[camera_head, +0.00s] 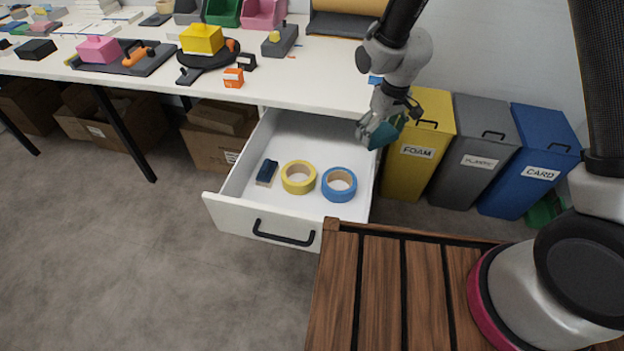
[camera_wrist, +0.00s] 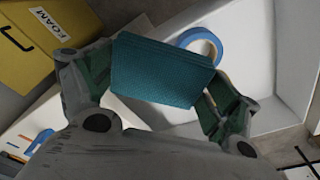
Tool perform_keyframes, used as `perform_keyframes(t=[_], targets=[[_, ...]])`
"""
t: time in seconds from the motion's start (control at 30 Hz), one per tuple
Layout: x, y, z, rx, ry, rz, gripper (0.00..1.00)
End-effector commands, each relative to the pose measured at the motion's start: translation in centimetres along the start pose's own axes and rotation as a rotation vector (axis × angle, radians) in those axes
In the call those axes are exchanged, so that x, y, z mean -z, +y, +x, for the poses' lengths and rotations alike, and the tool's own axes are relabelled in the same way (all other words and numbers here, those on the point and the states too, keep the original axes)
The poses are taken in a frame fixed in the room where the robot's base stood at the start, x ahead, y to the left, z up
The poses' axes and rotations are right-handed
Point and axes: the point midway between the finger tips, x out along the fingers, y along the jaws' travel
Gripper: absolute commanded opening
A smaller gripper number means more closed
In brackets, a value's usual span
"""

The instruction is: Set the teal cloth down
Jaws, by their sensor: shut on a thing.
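The teal cloth (camera_wrist: 162,70) is a folded flat pad, held between the two fingers of my gripper (camera_wrist: 158,88) in the wrist view. In the head view my gripper (camera_head: 377,132) hangs at the right edge of the open drawer, beside the yellow bin. There the teal cloth (camera_head: 383,134) shows only in part, with the fingers in front of it. In the wrist view the cloth overlaps part of the blue tape roll (camera_wrist: 199,45), which lies beyond it.
The open white drawer (camera_head: 225,210) holds a dark block (camera_head: 267,172), a yellow tape roll (camera_head: 285,181) and a blue tape roll (camera_head: 339,194). Bins marked FOAM (camera_head: 411,175), PLASTIC (camera_head: 467,178) and CARD (camera_head: 527,192) stand right. The worktable (camera_head: 310,83) is above; a slatted wooden surface (camera_head: 382,290) is in front.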

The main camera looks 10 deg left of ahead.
Motion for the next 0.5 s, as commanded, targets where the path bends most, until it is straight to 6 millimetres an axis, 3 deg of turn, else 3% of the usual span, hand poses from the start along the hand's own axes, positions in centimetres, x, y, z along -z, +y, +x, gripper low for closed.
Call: perform_keyframes(t=[0.03, 0.2, 0.3, 0.5], targets=[[0.8, -3.2, 0.5, 0.014, -0.003, -0.125, 0.66], [1.9, -12.1, 1.6, 0.065, -0.012, -0.62, 0.66], [1.9, -15.9, 2.0, 0.096, -0.014, -0.907, 0.66], [1.6, -21.6, 2.3, 0.167, -0.009, -1.509, 0.66]])
